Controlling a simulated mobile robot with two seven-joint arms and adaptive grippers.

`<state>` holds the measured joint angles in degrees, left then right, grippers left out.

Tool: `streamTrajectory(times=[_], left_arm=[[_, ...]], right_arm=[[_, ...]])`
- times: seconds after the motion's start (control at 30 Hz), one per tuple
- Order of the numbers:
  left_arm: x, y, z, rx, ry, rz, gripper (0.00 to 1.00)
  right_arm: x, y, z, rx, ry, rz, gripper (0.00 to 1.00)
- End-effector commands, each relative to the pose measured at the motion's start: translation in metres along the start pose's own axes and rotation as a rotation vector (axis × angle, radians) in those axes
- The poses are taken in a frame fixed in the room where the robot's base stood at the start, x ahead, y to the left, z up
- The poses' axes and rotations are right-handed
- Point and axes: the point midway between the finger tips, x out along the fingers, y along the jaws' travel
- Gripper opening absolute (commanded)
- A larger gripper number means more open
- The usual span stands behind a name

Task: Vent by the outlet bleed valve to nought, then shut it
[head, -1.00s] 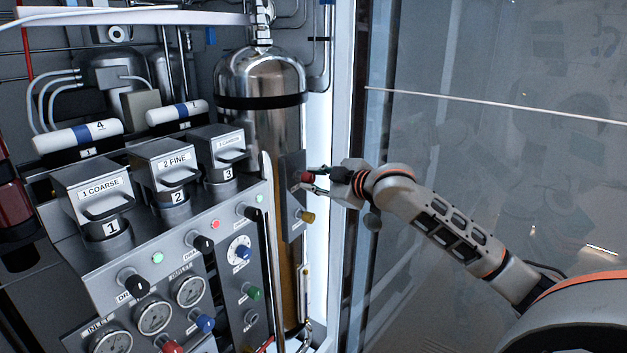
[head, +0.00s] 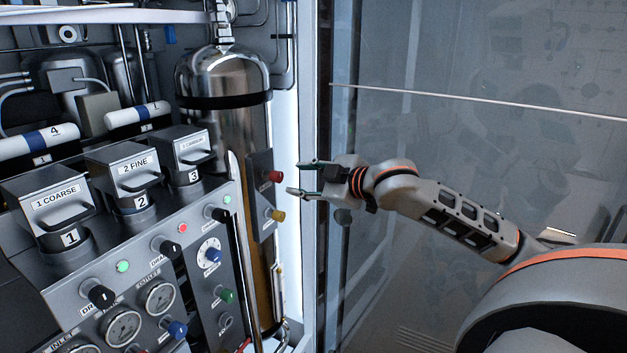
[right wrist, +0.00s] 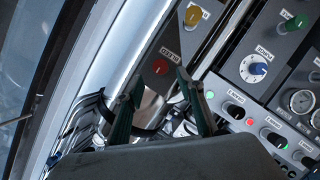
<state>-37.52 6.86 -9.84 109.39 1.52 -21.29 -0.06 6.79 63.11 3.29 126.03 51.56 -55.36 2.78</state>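A red knob (head: 275,176) sits on the narrow side plate beside the tall steel cylinder, above a yellow knob (head: 276,214). Their labels are too small to read, so I cannot tell which knob is the outlet bleed valve. My right gripper (head: 297,177) is open and empty, just right of the red knob, with a small gap between. In the right wrist view the red knob (right wrist: 160,67) shows beyond the spread fingertips, and the yellow knob (right wrist: 193,15) above it. The outlet gauge (head: 160,298) is on the front panel; its reading is not legible. My left gripper is not in view.
A blue knob (head: 177,328), a green knob (head: 227,296) and a dial (head: 209,251) sit on the front panel. The steel cylinder (head: 222,80) stands behind the side plate. A glass wall (head: 480,150) bounds the right side, behind my right arm.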

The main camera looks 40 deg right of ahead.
Motion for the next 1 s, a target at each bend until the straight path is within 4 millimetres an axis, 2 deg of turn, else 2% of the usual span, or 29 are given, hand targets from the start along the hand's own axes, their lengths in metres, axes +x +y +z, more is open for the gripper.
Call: streamTrajectory(times=[0.1,0.4,1.0], left_arm=[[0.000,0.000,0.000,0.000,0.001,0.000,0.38],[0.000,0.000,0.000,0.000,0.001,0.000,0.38],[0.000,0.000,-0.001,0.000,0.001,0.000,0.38]], right_arm=[[-0.014,-0.002,-0.001,-0.006,-0.001,-0.004,0.38],[-0.037,-0.001,0.000,-0.001,-0.001,-0.002,0.38],[-0.043,0.000,-0.001,-0.002,0.001,-0.001,0.38]])
